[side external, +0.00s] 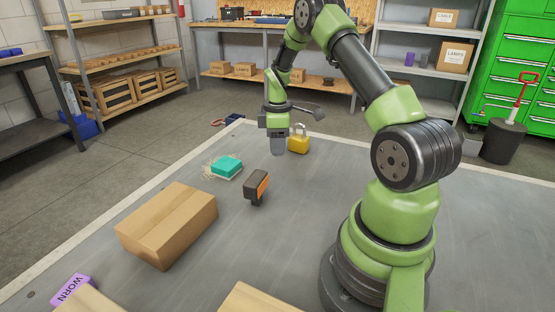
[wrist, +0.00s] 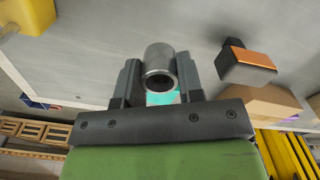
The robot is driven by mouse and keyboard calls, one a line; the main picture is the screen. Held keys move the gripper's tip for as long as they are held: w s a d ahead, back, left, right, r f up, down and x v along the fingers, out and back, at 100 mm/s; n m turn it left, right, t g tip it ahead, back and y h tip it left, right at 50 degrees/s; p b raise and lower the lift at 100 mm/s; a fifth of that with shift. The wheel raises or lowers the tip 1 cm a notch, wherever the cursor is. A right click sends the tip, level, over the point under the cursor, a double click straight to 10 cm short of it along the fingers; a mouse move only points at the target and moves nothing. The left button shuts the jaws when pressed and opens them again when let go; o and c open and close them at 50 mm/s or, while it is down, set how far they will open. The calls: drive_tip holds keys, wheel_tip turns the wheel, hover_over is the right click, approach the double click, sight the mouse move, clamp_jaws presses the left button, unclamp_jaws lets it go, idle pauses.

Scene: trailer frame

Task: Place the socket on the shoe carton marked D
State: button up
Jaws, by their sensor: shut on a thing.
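My gripper (side external: 277,147) hangs pointing down above the grey work surface, near the yellow padlock. In the wrist view its two fingers are shut on a grey metal socket (wrist: 158,58), a short hollow cylinder. The socket is hard to tell from the fingers in the side view. A closed brown carton (side external: 160,222) lies at the front left of the gripper, and part of it also shows in the wrist view (wrist: 268,104). Two more cartons (side external: 88,302) (side external: 258,300) are cut off by the bottom edge. I can read no letter D on any carton.
A yellow padlock (side external: 298,144) stands just right of the gripper. A teal block (side external: 227,166) on pale shreds and a black-and-orange object (side external: 257,187) lie between gripper and carton. A purple WORN label (side external: 72,290) is at lower left. The surface right of the carton is mostly clear.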

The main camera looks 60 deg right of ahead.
wheel_tip(320, 180, up, 3)
drive_tip(key=shift+f, duration=0.2)
drive_tip(key=w+a+r+n, duration=0.1)
drive_tip(key=w+a+r, duration=0.2)
drive_tip(key=w+a, duration=0.65)
wheel_tip(320, 180, up, 3)
hover_over(166, 211)
drive_tip(key=shift+n, duration=0.3)
wheel_tip(166, 211, down, 10)
drive_tip(key=shift+r, duration=0.2)
drive_tip(key=shift+f, duration=0.1)
drive_tip(key=o, duration=1)
drive_tip(key=shift+c, duration=0.2)
wheel_tip(166, 211, up, 12)
drive_tip(key=shift+r, duration=0.2)
